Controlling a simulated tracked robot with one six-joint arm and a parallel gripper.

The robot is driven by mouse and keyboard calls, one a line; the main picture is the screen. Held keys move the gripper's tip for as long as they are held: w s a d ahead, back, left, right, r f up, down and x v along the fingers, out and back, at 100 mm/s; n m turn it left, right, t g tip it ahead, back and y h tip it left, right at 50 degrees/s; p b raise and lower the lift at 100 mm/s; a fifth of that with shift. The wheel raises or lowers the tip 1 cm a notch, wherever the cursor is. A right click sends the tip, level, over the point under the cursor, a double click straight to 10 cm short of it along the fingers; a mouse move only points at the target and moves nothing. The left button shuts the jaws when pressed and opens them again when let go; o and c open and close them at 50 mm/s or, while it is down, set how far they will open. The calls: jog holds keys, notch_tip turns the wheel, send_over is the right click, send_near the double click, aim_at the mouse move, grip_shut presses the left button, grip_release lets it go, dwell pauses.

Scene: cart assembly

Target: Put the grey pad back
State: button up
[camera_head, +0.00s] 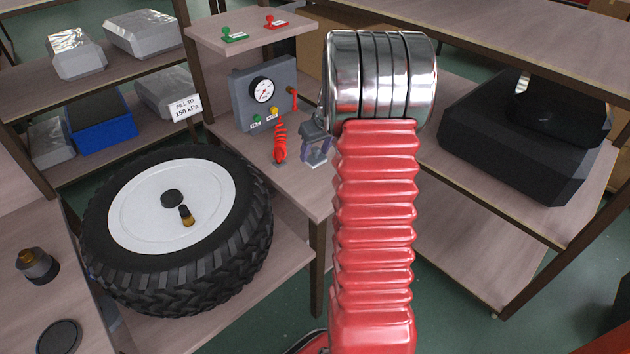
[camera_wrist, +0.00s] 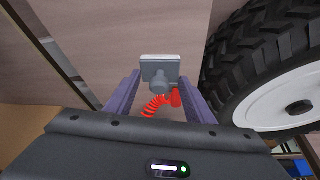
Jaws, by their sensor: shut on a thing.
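My gripper (camera_head: 316,153) is over the wooden bench by the gauge panel, its purple fingers pointing down. In the wrist view, the two fingers (camera_wrist: 158,82) are on either side of the grey pad (camera_wrist: 160,68), a small blocky plate with a pale edge and a round stub. The gripper is shut on the pad. In the head view, the pad is small and mostly hidden by the fingers. I cannot tell whether its lower face touches the bench.
The gauge panel (camera_head: 264,95) stands behind, with a red coiled hose (camera_head: 280,140) close left of my gripper. A tyre (camera_head: 252,230) lies further left. A green-handled pad (camera_head: 234,37) and a red-handled pad (camera_head: 275,24) sit on the upper shelf (camera_head: 205,35).

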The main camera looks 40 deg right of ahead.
aim_at(319, 164)
notch_tip(319, 164, down, 6)
jog(key=shift+r, duration=0.15)
dwell(0.3)
jog(key=shift+f, duration=1.85)
jog(key=o, duration=1)
jog(key=shift+f, duration=0.1)
jog(key=shift+o, duration=0.2)
jog(key=v, duration=1.2)
jog(key=shift+w+a, duration=0.1)
